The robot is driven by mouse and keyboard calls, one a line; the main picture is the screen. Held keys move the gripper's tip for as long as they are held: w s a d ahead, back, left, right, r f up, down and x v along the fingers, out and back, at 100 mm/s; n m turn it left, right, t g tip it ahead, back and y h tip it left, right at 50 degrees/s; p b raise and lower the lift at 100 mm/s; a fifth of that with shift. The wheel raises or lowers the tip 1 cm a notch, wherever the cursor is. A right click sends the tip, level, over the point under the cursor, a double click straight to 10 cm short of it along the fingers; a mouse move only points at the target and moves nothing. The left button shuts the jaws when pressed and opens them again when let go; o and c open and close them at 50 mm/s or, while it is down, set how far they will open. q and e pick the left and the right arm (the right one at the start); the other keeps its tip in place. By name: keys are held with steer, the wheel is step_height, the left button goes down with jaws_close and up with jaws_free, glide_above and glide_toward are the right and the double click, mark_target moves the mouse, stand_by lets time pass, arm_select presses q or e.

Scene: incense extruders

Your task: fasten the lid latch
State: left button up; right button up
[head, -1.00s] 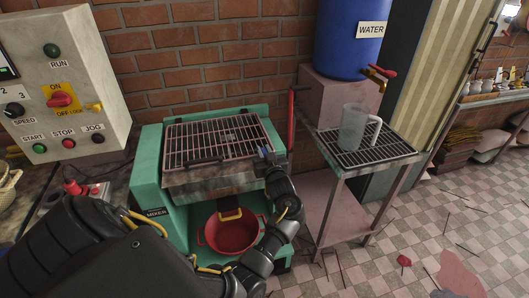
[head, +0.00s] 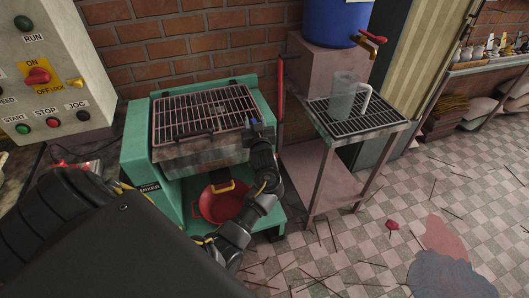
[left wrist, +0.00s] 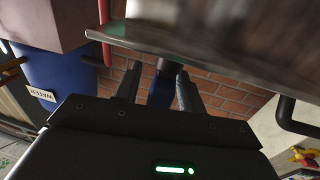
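The mixer (head: 135,160) is a green housing with a steel trough (head: 200,155). Its barred lid (head: 205,112) lies down over the top, with a dark handle (head: 193,136) at the front. My left gripper (head: 259,128) is at the lid's front right corner. In the left wrist view its fingers (left wrist: 160,88) stand apart on either side of a small blue part with a dark top (left wrist: 161,90), probably the latch. A gap shows on the blue part's left; contact on its right is unclear. The head view hides most of this part. My right gripper is out of view.
A red pan (head: 222,205) sits below the trough. A red lever (head: 281,90) rises right of the mixer. A side stand (head: 318,170) carries a clear jug (head: 341,97) under a blue water barrel (head: 325,22). A control panel (head: 45,70) stands at left.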

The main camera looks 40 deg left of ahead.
arm_select(q)
steer(key=s+d+t+h+b, duration=0.1)
steer(key=s+d, duration=0.7)
steer(key=w+d+f+m+h, duration=0.2)
steer(key=d+f+m+h, duration=0.1)
steer(key=f, duration=0.4)
steer(key=w+d+f+m+h, duration=0.2)
steer(key=d+f+h, duration=0.15)
steer(key=f, duration=0.35)
steer(key=s+f+m+g+h+b, duration=0.1)
steer(key=s+f, duration=0.2)
steer(key=f, duration=0.4)
steer(key=s+f+m+g+h+b, duration=0.1)
steer(key=s+f, duration=0.3)
steer(key=f, duration=0.4)
steer(key=shift+a+f+m+h, duration=0.25)
steer(key=shift+a+m+h, duration=0.1)
steer(key=shift+m+h, duration=0.3)
